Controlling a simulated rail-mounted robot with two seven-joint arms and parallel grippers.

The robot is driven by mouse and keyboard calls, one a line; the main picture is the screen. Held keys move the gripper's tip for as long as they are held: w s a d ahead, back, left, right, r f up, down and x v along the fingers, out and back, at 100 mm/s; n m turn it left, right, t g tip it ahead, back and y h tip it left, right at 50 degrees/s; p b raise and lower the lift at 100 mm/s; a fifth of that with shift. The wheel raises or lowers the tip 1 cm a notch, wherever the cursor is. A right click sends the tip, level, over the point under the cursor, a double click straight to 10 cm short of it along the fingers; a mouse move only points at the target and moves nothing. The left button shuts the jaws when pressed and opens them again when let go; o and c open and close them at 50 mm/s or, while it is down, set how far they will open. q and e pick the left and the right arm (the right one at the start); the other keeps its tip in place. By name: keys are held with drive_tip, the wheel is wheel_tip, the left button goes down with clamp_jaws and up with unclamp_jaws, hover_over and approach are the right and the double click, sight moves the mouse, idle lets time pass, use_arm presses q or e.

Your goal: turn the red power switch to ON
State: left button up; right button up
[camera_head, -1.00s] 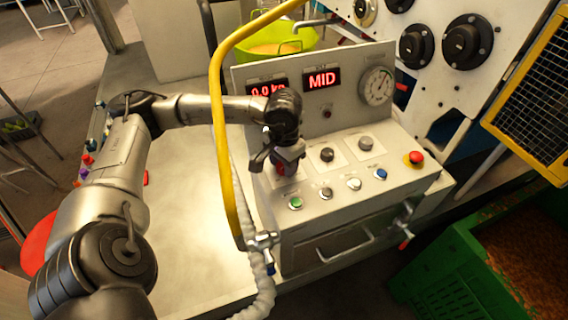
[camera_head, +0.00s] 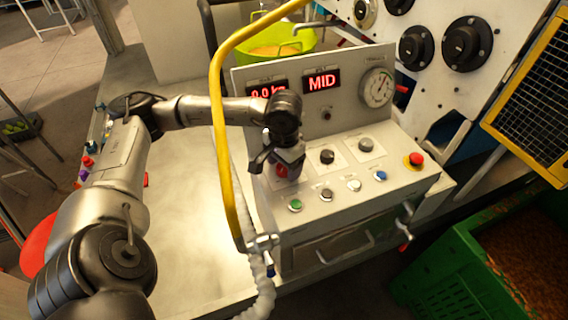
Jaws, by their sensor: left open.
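The red power switch (camera_head: 281,171) is on the left of the sloped top of the control box (camera_head: 325,205), mostly hidden under my left gripper. My left gripper (camera_head: 274,166) points down at the switch with its fingers apart, one finger on the left side of it. Whether the fingers touch the switch, and its ON or OFF position, I cannot make out. The display (camera_head: 322,81) reads MID. My right gripper is not in view.
A yellow pipe (camera_head: 222,130) arches left of the box, close to my left arm. A green crate (camera_head: 440,275) stands at lower right.

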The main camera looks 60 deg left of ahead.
use_arm(q)
wheel_tip(320, 180, up, 14)
drive_tip(key=p, duration=0.2)
idle(0.4)
drive_tip(key=shift+f, duration=0.1)
idle(0.4)
